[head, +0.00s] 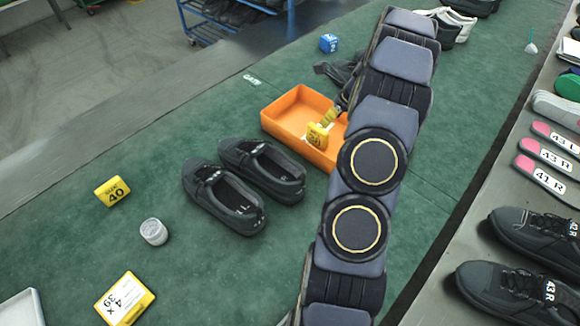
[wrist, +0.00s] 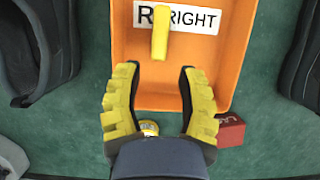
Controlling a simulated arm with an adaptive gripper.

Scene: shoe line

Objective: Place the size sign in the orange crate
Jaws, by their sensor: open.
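The orange crate (head: 283,107) stands on the green table in the middle of the head view, partly behind my arm; it also fills the upper part of the wrist view (wrist: 126,45). A small yellow sign (head: 316,136) is at the crate's near side, its lettering too small to read for sure. In the wrist view this sign (wrist: 160,35) is a narrow yellow block inside the crate's outline, over a white RIGHT label. My gripper (wrist: 159,75) is open, its yellow fingers apart and the sign beyond their tips. One finger shows beside the sign in the head view (head: 329,115).
Black shoes (head: 225,199) sit beside the crate. A red box (wrist: 231,131) and yellow-lidded jar (wrist: 149,128) are near my fingers.

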